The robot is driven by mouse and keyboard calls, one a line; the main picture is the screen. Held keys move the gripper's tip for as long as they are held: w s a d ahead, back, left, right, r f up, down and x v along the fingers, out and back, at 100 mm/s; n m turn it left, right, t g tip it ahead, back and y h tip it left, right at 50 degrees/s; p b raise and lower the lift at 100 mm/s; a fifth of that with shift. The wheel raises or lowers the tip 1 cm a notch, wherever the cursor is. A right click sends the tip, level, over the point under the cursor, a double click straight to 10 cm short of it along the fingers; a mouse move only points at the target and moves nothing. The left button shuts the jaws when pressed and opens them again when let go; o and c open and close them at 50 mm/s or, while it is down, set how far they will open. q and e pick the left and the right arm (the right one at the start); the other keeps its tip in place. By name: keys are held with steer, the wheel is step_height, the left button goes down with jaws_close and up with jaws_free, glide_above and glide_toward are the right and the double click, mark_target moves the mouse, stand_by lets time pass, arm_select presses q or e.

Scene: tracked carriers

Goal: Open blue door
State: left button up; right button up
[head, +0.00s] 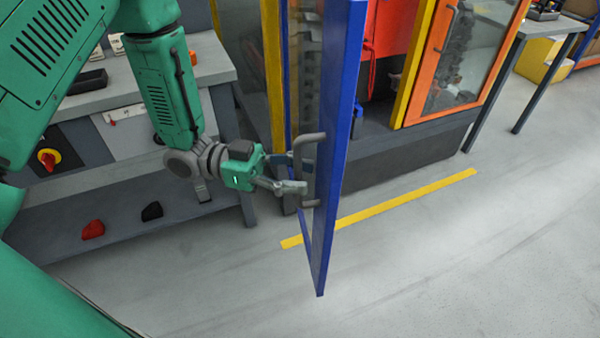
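The blue door (339,140) stands swung out from the machine cabinet, seen nearly edge-on, with a blue frame and a clear pane. Its grey handle (304,142) is on the left-facing side, partly hidden by my gripper. My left gripper (303,175) is at this handle with its two fingers spread apart. I cannot tell whether the fingers touch the handle or stand just beside it. My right gripper is out of view.
An orange-framed door (425,98) on the cabinet's right is closed. A yellow floor strip (400,203) runs before the cabinet. A grey workbench (205,62) stands at left, with a red object (93,230) on its lower shelf. The floor at right is clear.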

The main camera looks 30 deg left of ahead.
arm_select(q)
steer(key=v, duration=1.2)
steer(key=shift+w+f, duration=0.1)
steer(key=shift+f, duration=0.05)
